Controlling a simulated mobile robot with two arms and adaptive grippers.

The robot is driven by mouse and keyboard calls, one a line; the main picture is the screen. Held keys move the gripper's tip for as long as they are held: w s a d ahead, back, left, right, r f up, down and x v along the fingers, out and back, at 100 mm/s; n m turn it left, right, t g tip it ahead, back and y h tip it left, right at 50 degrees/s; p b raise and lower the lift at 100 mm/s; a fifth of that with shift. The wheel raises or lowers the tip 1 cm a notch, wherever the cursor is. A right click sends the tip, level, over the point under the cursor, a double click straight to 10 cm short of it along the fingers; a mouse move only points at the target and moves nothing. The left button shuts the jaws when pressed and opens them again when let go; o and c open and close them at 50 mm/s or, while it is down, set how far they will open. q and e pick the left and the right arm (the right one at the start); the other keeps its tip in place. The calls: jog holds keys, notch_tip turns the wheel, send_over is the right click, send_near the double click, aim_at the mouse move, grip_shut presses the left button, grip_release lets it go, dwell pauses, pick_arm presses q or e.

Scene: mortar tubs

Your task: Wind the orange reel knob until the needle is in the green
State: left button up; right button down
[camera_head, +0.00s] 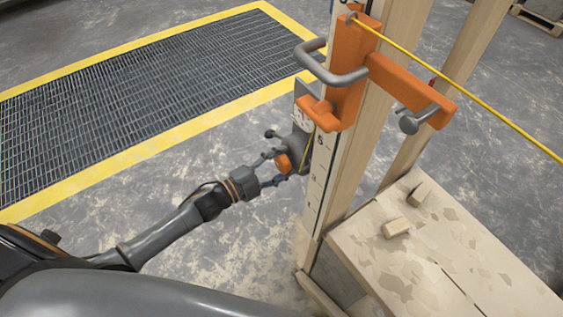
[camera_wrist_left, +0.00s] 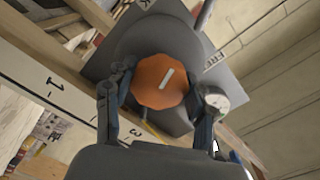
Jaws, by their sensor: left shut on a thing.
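The orange reel knob (camera_wrist_left: 160,82) is faceted with a pale bar mark on its face, and sits on a grey reel housing (camera_wrist_left: 150,36). In the head view the knob (camera_head: 283,163) shows small beside the wooden post. My left gripper (camera_head: 276,166) is shut on the knob, one finger on each side, as the left wrist view also shows. A round white dial (camera_wrist_left: 216,98) is beside the right finger and partly covered. Its needle and green zone are too small to tell. My right gripper is not in view.
An upright post with a numbered scale (camera_head: 318,180) carries an orange bracket (camera_head: 347,75) with a grey handle. A yellow line (camera_head: 460,92) runs off to the right. A block (camera_head: 430,245) with loose pieces stands at right. A yellow-edged floor grate (camera_head: 150,95) lies behind.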

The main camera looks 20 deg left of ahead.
pick_arm(q)
jog(key=o, duration=1.2)
jog(key=v, duration=1.2)
